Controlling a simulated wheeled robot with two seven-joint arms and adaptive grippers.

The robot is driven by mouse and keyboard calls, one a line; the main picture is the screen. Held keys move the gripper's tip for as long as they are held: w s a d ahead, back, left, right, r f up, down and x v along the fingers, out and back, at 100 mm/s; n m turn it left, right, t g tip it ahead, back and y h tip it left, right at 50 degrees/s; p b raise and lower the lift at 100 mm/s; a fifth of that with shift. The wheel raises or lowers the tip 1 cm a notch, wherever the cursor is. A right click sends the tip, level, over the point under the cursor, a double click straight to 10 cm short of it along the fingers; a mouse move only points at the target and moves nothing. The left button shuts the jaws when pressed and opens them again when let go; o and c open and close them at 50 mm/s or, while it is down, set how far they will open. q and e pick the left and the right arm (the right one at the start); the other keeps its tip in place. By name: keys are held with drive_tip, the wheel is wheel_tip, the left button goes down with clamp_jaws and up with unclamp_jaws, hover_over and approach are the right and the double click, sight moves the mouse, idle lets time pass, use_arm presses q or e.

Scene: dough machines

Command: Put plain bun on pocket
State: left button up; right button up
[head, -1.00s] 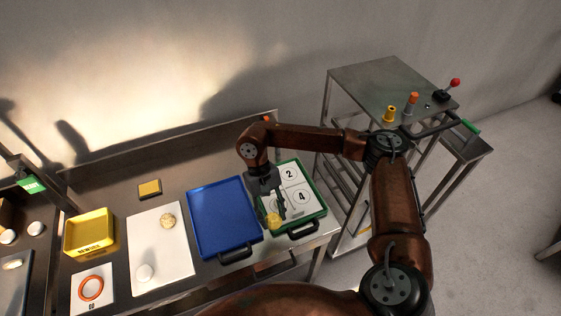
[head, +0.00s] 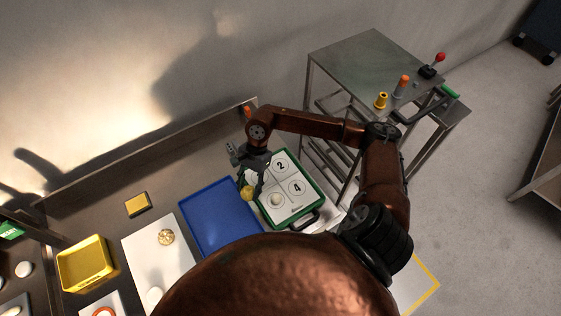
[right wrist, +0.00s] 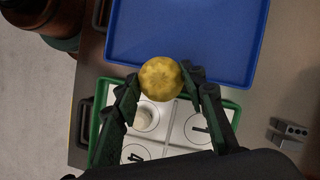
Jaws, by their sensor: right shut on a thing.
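My right gripper (head: 250,190) is shut on a yellow, slightly mottled round bun (head: 248,193). In the right wrist view this bun (right wrist: 161,78) sits between the fingertips, over the gap between the green-rimmed tray (right wrist: 236,112) and the blue tray. In the head view the green-rimmed tray (head: 304,212) has numbered pockets; 2 and 4 are readable, and 1 shows in the wrist view. A pale round bun (head: 276,200) lies in the pocket beside 4, and it also shows in the wrist view (right wrist: 145,117). My left gripper is not in view.
The blue tray (head: 215,215) lies left of the green one. A white board (head: 150,255) holds a speckled bun (head: 166,237) and a pale bun (head: 153,297). A yellow bin (head: 85,265) and yellow block (head: 138,204) are farther left. A metal cart (head: 365,60) stands right.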

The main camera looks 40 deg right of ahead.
drive_tip(key=d+r+m+t+p, duration=0.1)
drive_tip(key=d+m+t+p, duration=0.25)
drive_tip(key=m, duration=0.65)
drive_tip(key=m+t+h+p, duration=0.2)
drive_tip(key=m+h+p, duration=0.1)
drive_tip(key=m+p, duration=0.5)
hover_over(278, 164)
drive_tip(key=s+b, duration=0.1)
drive_tip(key=s, duration=0.1)
drive_tip(key=shift+m, duration=0.3)
drive_tip(key=f, duration=0.6)
drive_tip(key=shift+a+f, duration=0.25)
drive_tip(key=shift+f, duration=0.05)
drive_tip(key=shift+w+d+f, duration=0.1)
drive_tip(key=shift+d+f, duration=0.25)
drive_tip(key=shift+f, duration=0.15)
drive_tip(key=f, duration=0.1)
drive_tip(key=f+p, duration=0.1)
drive_tip(key=f, duration=0.1)
drive_tip(key=shift+w+d, duration=0.1)
drive_tip(key=shift+d, duration=0.1)
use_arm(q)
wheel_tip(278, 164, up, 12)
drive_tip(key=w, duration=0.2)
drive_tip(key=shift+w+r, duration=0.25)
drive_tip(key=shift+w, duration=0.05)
use_arm(e)
drive_tip(key=shift+f, duration=0.3)
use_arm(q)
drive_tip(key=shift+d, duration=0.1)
